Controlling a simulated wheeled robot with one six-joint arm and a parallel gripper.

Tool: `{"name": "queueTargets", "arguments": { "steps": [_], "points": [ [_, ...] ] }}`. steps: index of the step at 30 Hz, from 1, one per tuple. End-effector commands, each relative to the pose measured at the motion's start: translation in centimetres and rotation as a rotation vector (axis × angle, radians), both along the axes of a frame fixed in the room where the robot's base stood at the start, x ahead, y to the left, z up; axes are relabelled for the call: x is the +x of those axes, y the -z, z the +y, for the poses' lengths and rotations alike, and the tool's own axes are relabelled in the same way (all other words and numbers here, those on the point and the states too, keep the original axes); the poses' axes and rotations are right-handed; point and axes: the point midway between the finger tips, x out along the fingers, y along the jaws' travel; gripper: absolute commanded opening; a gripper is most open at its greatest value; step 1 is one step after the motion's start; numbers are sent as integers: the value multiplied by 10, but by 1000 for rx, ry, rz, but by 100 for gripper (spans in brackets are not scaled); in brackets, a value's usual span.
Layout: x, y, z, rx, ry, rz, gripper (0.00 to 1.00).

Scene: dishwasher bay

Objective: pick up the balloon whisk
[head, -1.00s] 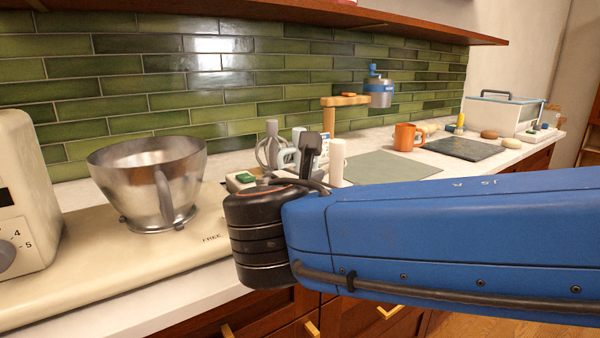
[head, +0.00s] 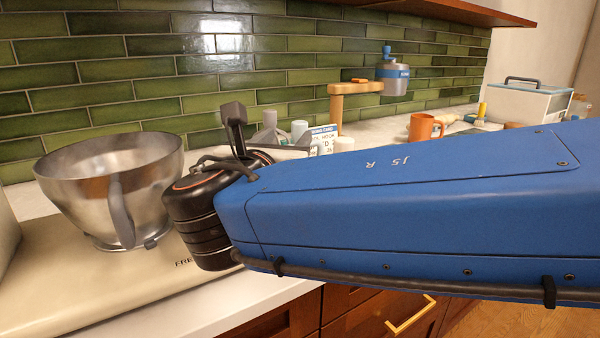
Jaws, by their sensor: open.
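My blue arm crosses the right and middle of the head view, and its black joint stands just right of the steel bowl. Most of the counter behind my arm is hidden.
A steel mixing bowl (head: 75,185) stands on a cream base (head: 75,285) at left. Behind my arm are a printed card (head: 323,138), a wooden stand (head: 337,110) with a blue-grey device (head: 393,75), an orange mug (head: 422,127) and a white box (head: 520,102). Green tiles back the counter.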

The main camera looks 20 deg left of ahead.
Motion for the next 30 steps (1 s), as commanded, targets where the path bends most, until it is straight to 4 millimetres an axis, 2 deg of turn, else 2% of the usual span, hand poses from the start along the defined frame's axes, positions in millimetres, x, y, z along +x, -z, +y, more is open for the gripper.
{"name": "queueTargets", "arguments": {
  "steps": [6,12,23,30],
  "points": [
    [34,1,2,0,3,1,48],
    [60,0,4,0,3,0,48],
    [77,2,4,1,2,1,48],
    [106,6,0,0,3,1,48]
  ]
}}
